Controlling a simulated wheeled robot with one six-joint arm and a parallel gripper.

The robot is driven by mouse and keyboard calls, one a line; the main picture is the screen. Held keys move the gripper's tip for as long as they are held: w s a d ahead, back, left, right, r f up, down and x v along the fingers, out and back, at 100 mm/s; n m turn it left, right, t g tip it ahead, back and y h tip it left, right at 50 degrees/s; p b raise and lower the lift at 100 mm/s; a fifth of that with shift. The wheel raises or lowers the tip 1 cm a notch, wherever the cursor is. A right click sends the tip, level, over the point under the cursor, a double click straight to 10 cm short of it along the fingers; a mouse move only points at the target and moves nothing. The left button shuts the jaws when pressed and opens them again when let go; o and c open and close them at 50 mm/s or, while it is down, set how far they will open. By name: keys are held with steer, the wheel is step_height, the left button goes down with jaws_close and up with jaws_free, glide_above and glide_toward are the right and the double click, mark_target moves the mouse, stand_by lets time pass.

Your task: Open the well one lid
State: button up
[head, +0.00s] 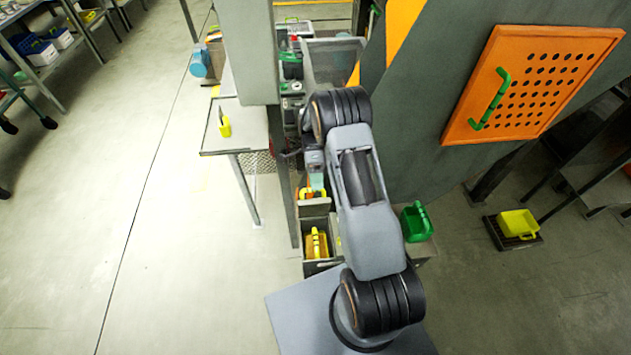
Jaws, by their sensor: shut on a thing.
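Two bins with orange-yellow lids stand in a row by the grey post, left of my arm. The near lid (317,246) has an upright yellow handle and lies on its grey bin. The far lid (304,195) also has a yellow handle and is partly hidden. No label shows which is well one. My arm bends over from the right, and my gripper (314,186) comes down at the far lid's handle. Its fingers are small and partly hidden, but it appears shut on that handle. I cannot tell whether this lid is seated or raised.
A green handled container (416,222) stands right of my arm. A large machine carries an orange perforated panel (540,80) with a green handle. A yellow bin (517,224) sits on a floor grate. A small table (235,130) stands left of the post.

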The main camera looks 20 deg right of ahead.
steer(key=shift+s+f, duration=0.1)
steer(key=shift+f, duration=0.15)
steer(key=s+a+r, duration=0.1)
steer(key=s+r, duration=1.2)
steer(key=shift+s+a+r, duration=0.2)
steer(key=shift+s+r, duration=0.05)
steer(key=shift+s, duration=0.15)
